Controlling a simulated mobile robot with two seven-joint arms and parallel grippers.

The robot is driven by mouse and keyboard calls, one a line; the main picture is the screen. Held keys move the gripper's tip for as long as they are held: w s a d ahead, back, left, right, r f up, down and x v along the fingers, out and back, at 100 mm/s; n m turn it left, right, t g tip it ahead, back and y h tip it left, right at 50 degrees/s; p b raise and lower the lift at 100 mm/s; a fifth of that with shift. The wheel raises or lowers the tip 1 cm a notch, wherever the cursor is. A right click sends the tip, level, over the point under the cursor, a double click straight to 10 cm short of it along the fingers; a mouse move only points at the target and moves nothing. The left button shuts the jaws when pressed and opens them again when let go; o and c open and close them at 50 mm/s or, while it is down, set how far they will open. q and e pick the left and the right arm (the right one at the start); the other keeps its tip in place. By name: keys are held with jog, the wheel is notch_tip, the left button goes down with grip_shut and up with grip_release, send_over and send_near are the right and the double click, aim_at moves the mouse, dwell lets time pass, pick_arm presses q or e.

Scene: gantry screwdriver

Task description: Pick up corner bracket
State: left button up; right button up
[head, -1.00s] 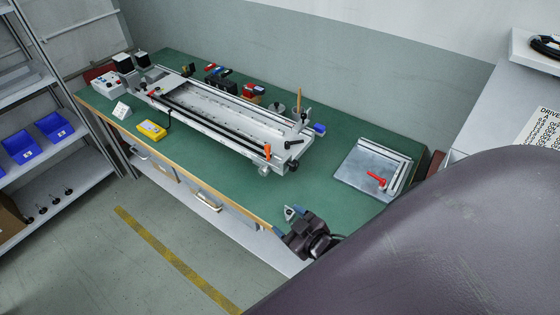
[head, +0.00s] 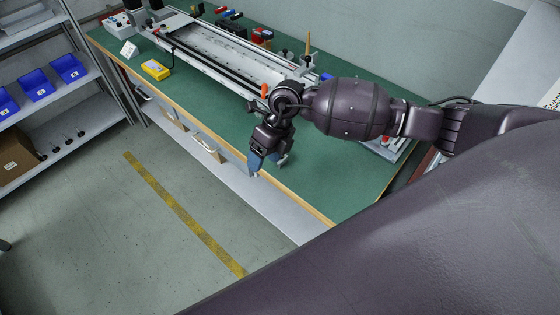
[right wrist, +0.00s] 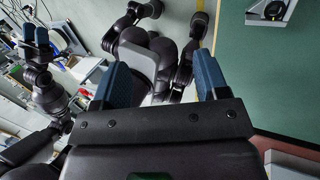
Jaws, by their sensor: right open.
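The corner bracket (head: 284,160) is a small light grey piece on the green bench top near its front edge, partly hidden by my right gripper in the head view. In the right wrist view a grey bracket with a dark round part (right wrist: 270,10) is cut off by the top edge, right of the fingers. My right gripper (head: 264,168) points down beside the bracket, near the bench's front edge. In the right wrist view its blue fingers (right wrist: 163,82) are apart with nothing held. My left gripper (right wrist: 36,40) shows small at the far left there, its opening unclear.
A long metal gantry frame (head: 215,52) stands on the green bench (head: 330,185) behind my gripper. A yellow device (head: 155,69) lies to its left. A metal plate fixture (head: 392,150) is partly hidden behind my right arm. Shelves with blue bins (head: 68,68) stand at left.

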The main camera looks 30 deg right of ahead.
jog(key=w+d+h, duration=0.4)
jog(key=d+h, duration=0.1)
jog(key=d, duration=0.3)
jog(key=b, duration=0.1)
send_over(284, 158)
jog(key=shift+t, duration=0.4)
notch_tip(284, 158, down, 4)
jog(key=shift+w+f, duration=0.1)
jog(key=shift+f, duration=0.1)
jog(key=f, duration=0.3)
jog(key=f+b, duration=0.1)
jog(key=shift+w+a+f, duration=0.25)
jog(key=shift+a, duration=0.05)
jog(key=shift+f, duration=0.5)
pick_arm(q)
notch_tip(284, 158, down, 2)
jog(key=shift+s+d+f, duration=0.1)
jog(key=shift+s+f, duration=0.05)
pick_arm(e)
jog(key=shift+c, duration=0.2)
jog(key=c, duration=0.9)
pick_arm(q)
jog(key=shift+s+f, duration=0.1)
jog(key=shift+f, duration=0.1)
pick_arm(e)
jog(key=shift+r, duration=0.15)
